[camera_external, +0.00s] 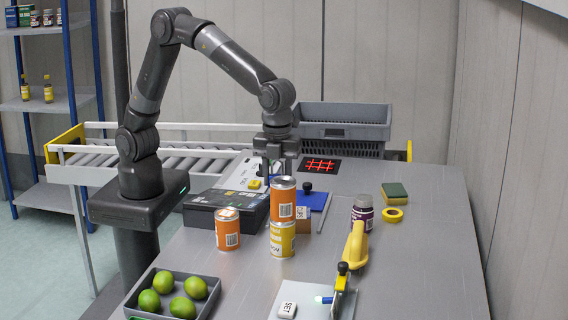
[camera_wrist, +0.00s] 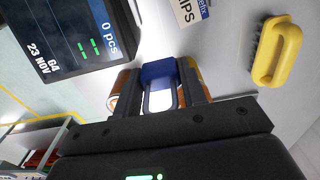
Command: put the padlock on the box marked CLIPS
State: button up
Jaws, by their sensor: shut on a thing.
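My gripper (camera_external: 275,173) points down above the table in the external view, behind the stacked cans. In the wrist view my gripper (camera_wrist: 160,92) is shut on a blue padlock (camera_wrist: 158,72), with its pale shackle loop between the two fingers.
An orange can (camera_external: 283,205) stands on a yellow can (camera_external: 282,243), close to my gripper. Another orange can (camera_external: 228,231) and a dark counting scale (camera_external: 222,208) are left. A yellow-handled brush (camera_wrist: 277,52) shows in the wrist view. A tray of limes (camera_external: 207,309) is in front.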

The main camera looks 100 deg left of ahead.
send_over(302, 212)
notch_tip(302, 212, down, 4)
jog(key=shift+s+f, duration=0.1)
jog(key=shift+f, duration=2.1)
jog(key=shift+f, duration=0.2)
jog(key=o, duration=1)
jog(key=shift+r, duration=0.1)
